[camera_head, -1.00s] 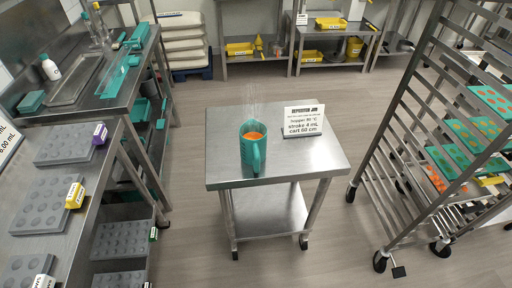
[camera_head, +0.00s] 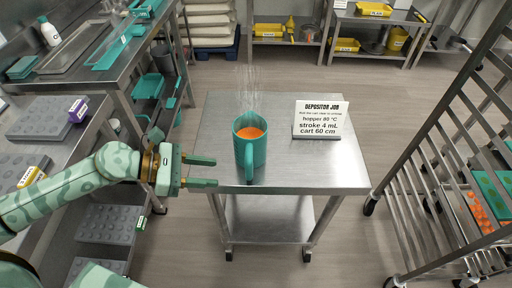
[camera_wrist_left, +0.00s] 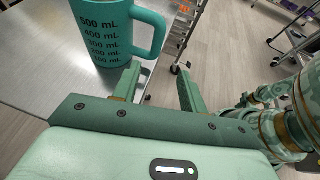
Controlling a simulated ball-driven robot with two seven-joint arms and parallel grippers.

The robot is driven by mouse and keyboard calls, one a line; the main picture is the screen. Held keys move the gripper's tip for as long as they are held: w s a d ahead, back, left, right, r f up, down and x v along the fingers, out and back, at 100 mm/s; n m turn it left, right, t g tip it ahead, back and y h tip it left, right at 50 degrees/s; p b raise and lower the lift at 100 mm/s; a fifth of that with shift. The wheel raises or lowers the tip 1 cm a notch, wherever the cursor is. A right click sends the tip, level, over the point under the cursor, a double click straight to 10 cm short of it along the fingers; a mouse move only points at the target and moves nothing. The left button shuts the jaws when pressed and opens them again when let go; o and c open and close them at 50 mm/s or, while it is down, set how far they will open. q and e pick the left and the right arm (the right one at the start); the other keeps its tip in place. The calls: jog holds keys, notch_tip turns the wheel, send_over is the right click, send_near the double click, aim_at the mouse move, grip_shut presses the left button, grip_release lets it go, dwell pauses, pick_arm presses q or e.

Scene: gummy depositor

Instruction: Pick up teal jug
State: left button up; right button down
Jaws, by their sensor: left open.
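The teal jug (camera_head: 258,148) stands upright on the steel cart (camera_head: 305,178), with orange liquid inside and faint steam above it. Its handle (camera_head: 249,162) faces the near side of the cart. My left gripper (camera_head: 216,171) is open and empty, just left of the jug and apart from it, its fingers pointing right. In the left wrist view the jug (camera_wrist_left: 100,32) shows dark mL markings, with its handle (camera_wrist_left: 152,32) to the right, beyond the open fingers (camera_wrist_left: 157,88). My right gripper is not in view.
A white sign reading "DEPOSITOR JOB" (camera_head: 318,120) stands on the cart right of the jug. A wheeled rack (camera_head: 440,170) stands at the right. A bench with grey moulds (camera_head: 45,118) lies at the left. The cart top is otherwise bare.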

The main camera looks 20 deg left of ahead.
aim_at(250, 149)
pick_arm(q)
jog(key=x, duration=0.8)
jog(key=b+x, duration=0.1)
jog(key=x, duration=0.4)
jog(key=shift+w+a, duration=0.1)
jog(key=shift+w, duration=0.25)
jog(key=shift+r, duration=0.15)
grip_shut()
